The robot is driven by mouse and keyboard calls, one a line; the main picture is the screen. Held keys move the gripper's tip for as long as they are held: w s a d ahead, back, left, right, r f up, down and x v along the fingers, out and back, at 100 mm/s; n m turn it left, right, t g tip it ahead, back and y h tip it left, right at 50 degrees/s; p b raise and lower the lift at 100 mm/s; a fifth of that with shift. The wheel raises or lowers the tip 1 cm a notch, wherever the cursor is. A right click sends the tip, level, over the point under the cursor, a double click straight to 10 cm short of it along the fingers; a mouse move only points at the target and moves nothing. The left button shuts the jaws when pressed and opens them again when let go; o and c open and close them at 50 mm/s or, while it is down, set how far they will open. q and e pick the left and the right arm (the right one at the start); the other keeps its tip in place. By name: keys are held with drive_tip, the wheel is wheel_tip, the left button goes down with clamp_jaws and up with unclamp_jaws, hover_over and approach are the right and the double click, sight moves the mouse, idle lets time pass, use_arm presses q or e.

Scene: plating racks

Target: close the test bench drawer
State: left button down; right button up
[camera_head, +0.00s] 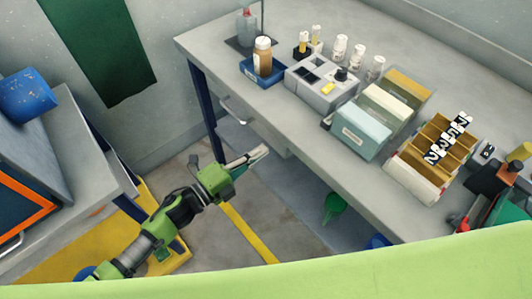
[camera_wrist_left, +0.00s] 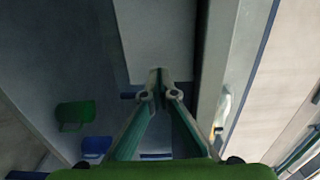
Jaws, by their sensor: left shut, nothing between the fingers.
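The test bench (camera_head: 300,120) runs diagonally across the head view, with a curved pale handle (camera_head: 235,113) below its front edge, at the left end. The handle also shows in the left wrist view (camera_wrist_left: 222,108), right of the fingers. I cannot tell clearly how far the drawer stands out. My left gripper (camera_head: 262,154) is below the bench's front edge, to the right of and lower than the handle. In the wrist view its fingertips (camera_wrist_left: 160,95) are together, empty, in front of a plain light grey panel (camera_wrist_left: 155,40). My right gripper is not in view.
Bottles, a blue tray (camera_head: 250,75), a grey device (camera_head: 315,88) and file boxes (camera_head: 360,130) stand on the bench. A green object (camera_head: 333,207) is under it. Another grey bench (camera_head: 85,140) is at the left. Floor between the benches is clear, with yellow markings.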

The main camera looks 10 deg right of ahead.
use_arm(q)
drive_tip(key=v, duration=1)
drive_tip(key=w+a+f+n+t+y, duration=0.25)
drive_tip(key=a+f+n+y, duration=0.5)
drive_tip(key=f, duration=0.65)
drive_tip(key=s+a+f+n+g+y, duration=0.1)
drive_tip(key=s+a+f+n, duration=0.15)
drive_tip(key=f, duration=0.25)
drive_tip(key=s+a+f+n+g+y+p, duration=0.1)
drive_tip(key=a+f+n+y, duration=0.15)
drive_tip(key=f, duration=0.25)
drive_tip(key=s+a+f+n+g+y, duration=0.1)
drive_tip(key=s+a+f+n, duration=0.1)
drive_tip(key=a+f+n, duration=0.25)
drive_tip(key=s+a+f+n+g+y, duration=0.25)
drive_tip(key=s+f+n+g, duration=0.2)
drive_tip(key=s+f, duration=0.95)
drive_tip(key=s+f+n+g, duration=0.2)
drive_tip(key=s, duration=0.7)
drive_tip(key=s+f+n+g, duration=0.2)
drive_tip(key=s+n, duration=0.1)
drive_tip(key=s, duration=0.6)
drive_tip(key=shift+s+d+f, duration=0.3)
drive_tip(key=shift+s+d, duration=0.05)
drive_tip(key=shift+s, duration=0.05)
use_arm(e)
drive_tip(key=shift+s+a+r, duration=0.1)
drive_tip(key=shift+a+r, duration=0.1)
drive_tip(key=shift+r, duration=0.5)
